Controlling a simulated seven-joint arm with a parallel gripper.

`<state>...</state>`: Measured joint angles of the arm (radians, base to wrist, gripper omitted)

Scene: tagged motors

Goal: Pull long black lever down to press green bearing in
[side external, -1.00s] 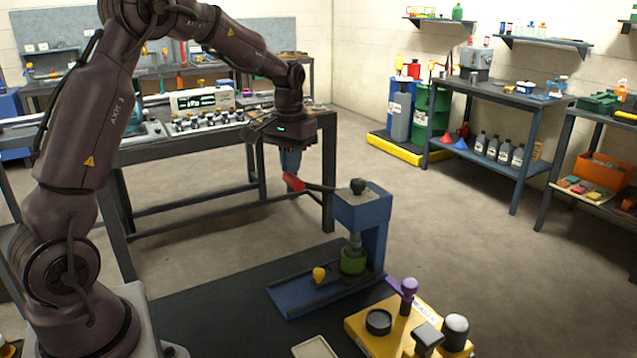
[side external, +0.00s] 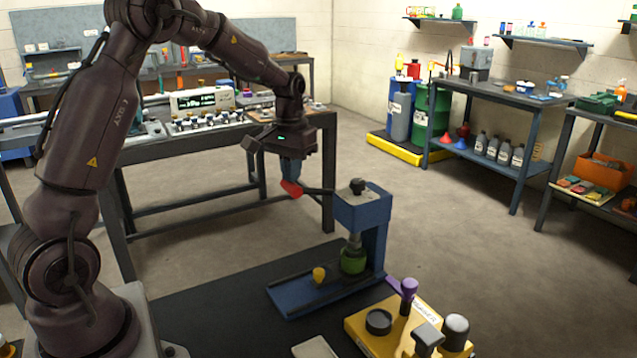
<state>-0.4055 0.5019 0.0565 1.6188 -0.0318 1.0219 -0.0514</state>
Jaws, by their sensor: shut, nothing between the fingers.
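The blue press (side external: 362,212) stands on the dark mat. Its long black lever (side external: 318,190) sticks out to the left from the press head, nearly level, and ends in a red grip (side external: 291,187). My gripper (side external: 290,178) points down, is shut and empty, and its fingertips are at the top of the red grip, seemingly touching it. The green bearing (side external: 353,263) sits under the press ram (side external: 354,243) on the press base. How deep the bearing sits cannot be told from here.
A yellow fixture (side external: 378,340) with a purple-topped lever (side external: 408,287) and black parts is at the front right. A workbench (side external: 225,136) stands behind my gripper. The floor right of the press is clear.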

